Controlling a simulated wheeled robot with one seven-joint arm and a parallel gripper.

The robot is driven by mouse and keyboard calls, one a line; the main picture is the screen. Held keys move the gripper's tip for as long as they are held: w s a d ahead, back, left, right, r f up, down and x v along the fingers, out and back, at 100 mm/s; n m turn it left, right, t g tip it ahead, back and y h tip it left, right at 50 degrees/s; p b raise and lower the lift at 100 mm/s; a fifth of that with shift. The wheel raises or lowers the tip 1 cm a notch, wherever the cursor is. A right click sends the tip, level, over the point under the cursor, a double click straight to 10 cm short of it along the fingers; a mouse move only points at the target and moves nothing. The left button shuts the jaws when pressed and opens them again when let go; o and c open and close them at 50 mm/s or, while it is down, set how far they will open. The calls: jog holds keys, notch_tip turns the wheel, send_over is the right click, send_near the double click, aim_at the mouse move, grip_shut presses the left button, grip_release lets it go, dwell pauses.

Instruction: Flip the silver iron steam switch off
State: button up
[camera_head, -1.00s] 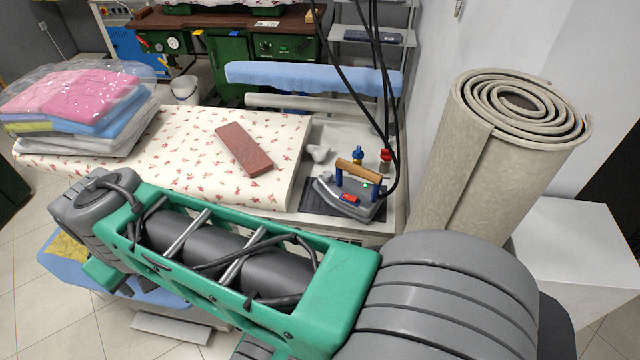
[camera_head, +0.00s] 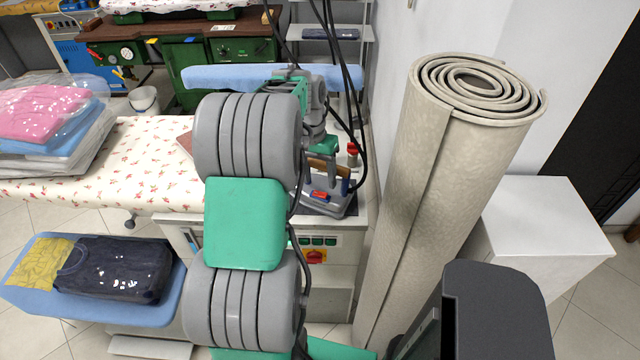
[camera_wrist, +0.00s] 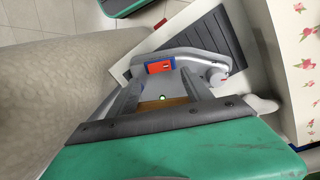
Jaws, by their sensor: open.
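The silver iron (camera_head: 340,208) stands on a dark ridged pad at the right end of the ironing table, partly behind my arm. It has a wooden handle (camera_head: 325,168) and a red switch (camera_head: 320,195). In the wrist view the iron (camera_wrist: 200,62) lies under my gripper (camera_wrist: 160,76). Its red switch (camera_wrist: 160,67), in a blue-edged mount, shows between the two spread fingertips. A small green light (camera_wrist: 162,98) glows nearby. My gripper is open and holds nothing; I cannot tell whether a finger touches the switch.
A tall rolled carpet (camera_head: 425,170) stands close to the right of the iron. Black hoses (camera_head: 345,70) hang beside it. A flowered ironing cover (camera_head: 140,160) and bagged clothes (camera_head: 50,125) lie on the left.

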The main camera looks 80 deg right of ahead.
aim_at(321, 192)
jog(key=f, duration=0.3)
jog(key=shift+s+f, duration=0.15)
jog(key=shift+s, duration=0.05)
jog(key=shift+c, duration=0.2)
